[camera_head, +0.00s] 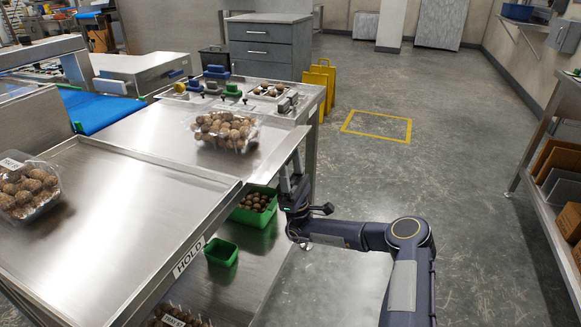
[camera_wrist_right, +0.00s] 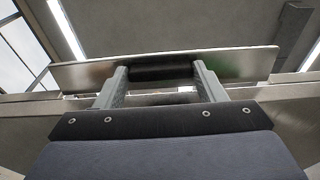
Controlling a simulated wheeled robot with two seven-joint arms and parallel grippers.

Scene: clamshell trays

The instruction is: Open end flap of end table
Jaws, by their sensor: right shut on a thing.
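The end table (camera_head: 165,128) is a steel table at centre left in the head view, with a clear clamshell of brown balls (camera_head: 222,131) on it. My right gripper (camera_head: 290,172) is at the table's right end, its fingers pointing up. In the right wrist view, the end flap (camera_wrist_right: 90,74) is a wide metal panel with a dark grip strip (camera_wrist_right: 160,72) in its middle. My right gripper (camera_wrist_right: 158,82) has a finger at each end of that strip and is shut on it. The flap's angle is hard to tell. My left gripper is out of view.
A steel table marked HOLD (camera_head: 130,228) stands in front, with another clamshell (camera_head: 27,190) at its left. Green bins (camera_head: 222,253) are on the shelf below. Yellow stands (camera_head: 322,80) are behind. The floor (camera_head: 480,200) to the right is open up to a shelf rack.

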